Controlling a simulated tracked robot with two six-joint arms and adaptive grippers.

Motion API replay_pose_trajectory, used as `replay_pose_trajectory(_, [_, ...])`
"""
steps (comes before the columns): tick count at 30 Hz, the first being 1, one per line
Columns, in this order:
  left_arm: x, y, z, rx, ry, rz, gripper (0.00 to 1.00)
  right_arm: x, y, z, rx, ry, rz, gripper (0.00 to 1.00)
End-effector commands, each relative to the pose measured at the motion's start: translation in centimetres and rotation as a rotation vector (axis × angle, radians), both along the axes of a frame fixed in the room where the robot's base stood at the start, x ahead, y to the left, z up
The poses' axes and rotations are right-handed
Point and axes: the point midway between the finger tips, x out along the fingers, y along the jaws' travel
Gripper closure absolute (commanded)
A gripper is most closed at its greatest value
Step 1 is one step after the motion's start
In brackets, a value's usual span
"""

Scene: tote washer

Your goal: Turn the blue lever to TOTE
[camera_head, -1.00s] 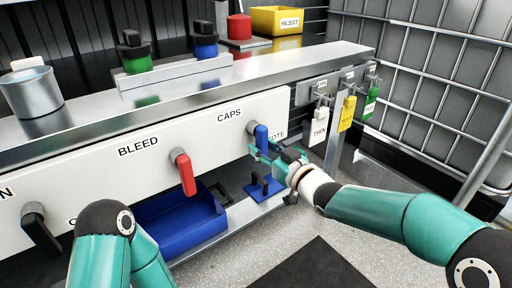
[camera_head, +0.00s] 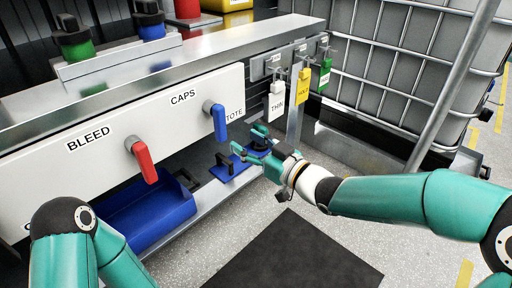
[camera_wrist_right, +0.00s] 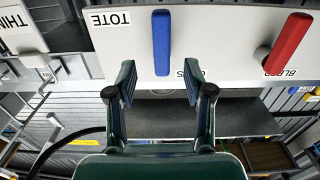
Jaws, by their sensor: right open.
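The blue lever (camera_head: 219,122) is on the white panel (camera_head: 60,185), with its handle hanging down from its pivot. The CAPS label (camera_head: 183,97) is above it and to the left; the TOTE label (camera_head: 235,115) is just right of the handle. My right gripper (camera_head: 248,140) is open and empty, in front of the panel, right of and below the lever. In the right wrist view the blue lever (camera_wrist_right: 161,42) lies ahead of the gap between the open fingers (camera_wrist_right: 160,80), apart from them. My left arm shows at lower left, its gripper out of view.
A red lever (camera_head: 142,160) beside the BLEED label (camera_head: 88,138) hangs left of the blue one. A blue bin (camera_head: 150,215) and a blue plate with a black handle (camera_head: 228,168) sit below. White, yellow (camera_head: 303,88) and green tags hang at right, near a wire cage (camera_head: 400,70).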

Motion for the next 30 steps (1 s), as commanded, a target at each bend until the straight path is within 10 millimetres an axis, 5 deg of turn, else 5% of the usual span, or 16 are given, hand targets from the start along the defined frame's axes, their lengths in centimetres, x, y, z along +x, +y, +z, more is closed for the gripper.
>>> replay_pose_trajectory(7, [0.0,0.0,0.0,0.000,0.000,0.000,0.60,-1.6,-1.7,0.0,-0.001,-0.001,0.000,0.48])
replay_pose_trajectory(23, [0.0,0.0,-0.1,0.000,0.000,0.000,0.60,-1.4,-2.2,-0.4,-0.002,0.007,-0.009,0.48])
replay_pose_trajectory(26, [0.0,0.0,-0.1,0.000,0.000,0.000,0.60,-0.6,-3.3,-2.4,-0.006,0.043,-0.031,0.48])
replay_pose_trajectory(30, [0.0,0.0,-0.1,0.000,0.000,0.000,0.60,-0.2,-5.2,-9.1,-0.013,0.181,-0.071,0.48])
